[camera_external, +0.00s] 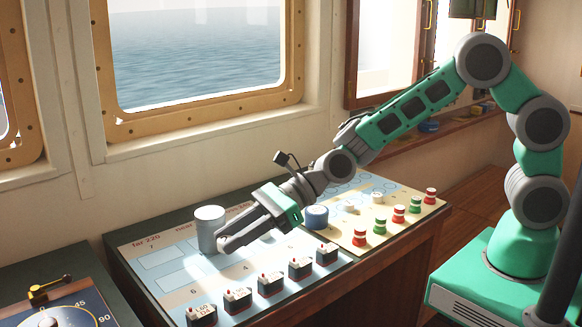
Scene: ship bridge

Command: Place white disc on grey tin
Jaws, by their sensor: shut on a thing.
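The grey tin (209,226) is a pale upright cylinder on the left part of the console's light blue panel. My gripper (224,243) reaches down from the right, its fingertips in front of the tin's lower right side in the picture. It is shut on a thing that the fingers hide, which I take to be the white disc. I cannot tell whether the fingers touch the tin. Small white discs (349,207) (377,197) lie on the cream card to the right.
A blue tin (316,216) stands right of my gripper. Red and green pieces (398,213) line the cream card (345,238). Several black blocks with red tops (270,284) stand along the panel's front edge. A dial (55,316) is at bottom left, and a window (195,55) is behind.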

